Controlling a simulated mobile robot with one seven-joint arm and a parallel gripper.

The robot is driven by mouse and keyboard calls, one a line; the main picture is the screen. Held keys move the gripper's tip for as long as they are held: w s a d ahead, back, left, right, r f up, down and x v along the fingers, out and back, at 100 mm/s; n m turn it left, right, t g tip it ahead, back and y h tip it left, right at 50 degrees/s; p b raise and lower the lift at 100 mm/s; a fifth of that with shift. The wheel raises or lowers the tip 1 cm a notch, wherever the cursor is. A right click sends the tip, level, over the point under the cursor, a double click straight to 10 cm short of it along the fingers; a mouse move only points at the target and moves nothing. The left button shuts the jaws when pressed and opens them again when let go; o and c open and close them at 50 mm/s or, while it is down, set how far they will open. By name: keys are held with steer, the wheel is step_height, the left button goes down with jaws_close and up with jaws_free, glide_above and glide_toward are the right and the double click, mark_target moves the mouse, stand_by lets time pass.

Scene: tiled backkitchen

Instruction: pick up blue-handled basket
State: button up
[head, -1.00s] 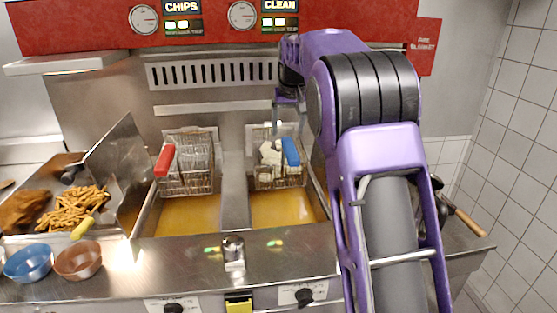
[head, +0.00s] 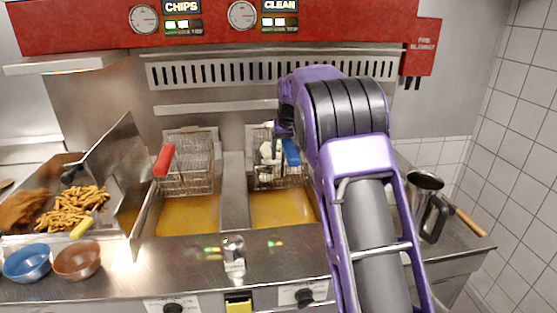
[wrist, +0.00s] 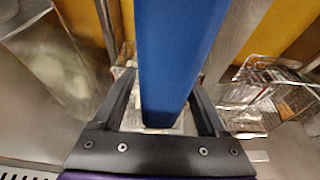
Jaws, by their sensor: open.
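The blue-handled basket (head: 266,174) hangs over the right fryer vat, with pale food in it. Its blue handle (head: 291,152) points toward the front. My gripper (head: 282,128) is at the handle in the head view, partly hidden by my arm. In the wrist view the blue handle (wrist: 175,55) runs between the two open fingers of my gripper (wrist: 160,110), with a finger on each side. I cannot tell whether either finger touches it.
A red-handled basket (head: 187,170) hangs over the left vat. A metal splash panel (head: 118,175) stands left of it. A metal jug (head: 428,205) stands on the counter at right. Bowls (head: 77,261) and a tray of chips (head: 70,208) are at left.

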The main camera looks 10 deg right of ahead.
jaws_close()
stand_by(1.2)
steer(key=shift+r, duration=0.15)
